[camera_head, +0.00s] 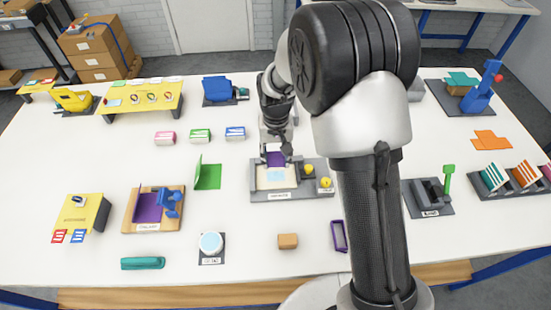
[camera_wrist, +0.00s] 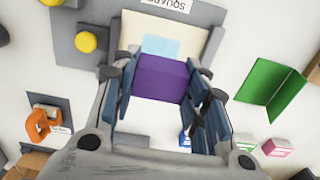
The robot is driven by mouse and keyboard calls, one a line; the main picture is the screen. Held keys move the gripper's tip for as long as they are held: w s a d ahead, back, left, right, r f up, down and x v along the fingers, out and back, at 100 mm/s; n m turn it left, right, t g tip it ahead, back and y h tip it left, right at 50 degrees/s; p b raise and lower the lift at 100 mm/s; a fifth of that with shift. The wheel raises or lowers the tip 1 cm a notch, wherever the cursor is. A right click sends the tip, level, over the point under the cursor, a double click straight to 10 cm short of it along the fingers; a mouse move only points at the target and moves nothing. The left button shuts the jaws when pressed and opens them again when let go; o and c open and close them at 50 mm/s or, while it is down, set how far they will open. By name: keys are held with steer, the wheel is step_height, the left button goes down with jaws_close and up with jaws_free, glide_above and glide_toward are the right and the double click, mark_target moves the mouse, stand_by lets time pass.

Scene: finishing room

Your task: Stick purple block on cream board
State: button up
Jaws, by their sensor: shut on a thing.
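My gripper (camera_wrist: 160,88) is shut on the purple block (camera_wrist: 160,78), which sits between its two fingers. In the head view the purple block (camera_head: 276,159) shows below my gripper, at the back edge of the cream board (camera_head: 271,183). The cream board lies in a grey station with a pale blue square on it. In the wrist view the cream board (camera_wrist: 138,30) and the light blue square (camera_wrist: 161,45) are just beyond the block. I cannot tell whether the block touches the board.
Yellow knobs (camera_head: 326,183) stand on the station's right side. A green folded card (camera_head: 207,177) is to the left, and pink, green and blue boxes (camera_head: 200,135) stand behind it. My arm covers the table right of the station. The table front is partly clear.

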mark_target(276, 176)
steer(key=shift+f+b, duration=2.15)
steer(key=shift+f, duration=1)
steer(key=shift+s+f, duration=0.1)
steer(key=shift+f, duration=0.45)
stand_by(0.5)
steer(key=shift+r, duration=0.1)
steer(key=o, duration=0.8)
steer(key=shift+o, duration=0.3)
steer(key=shift+o, duration=1.4)
steer(key=shift+r, duration=0.2)
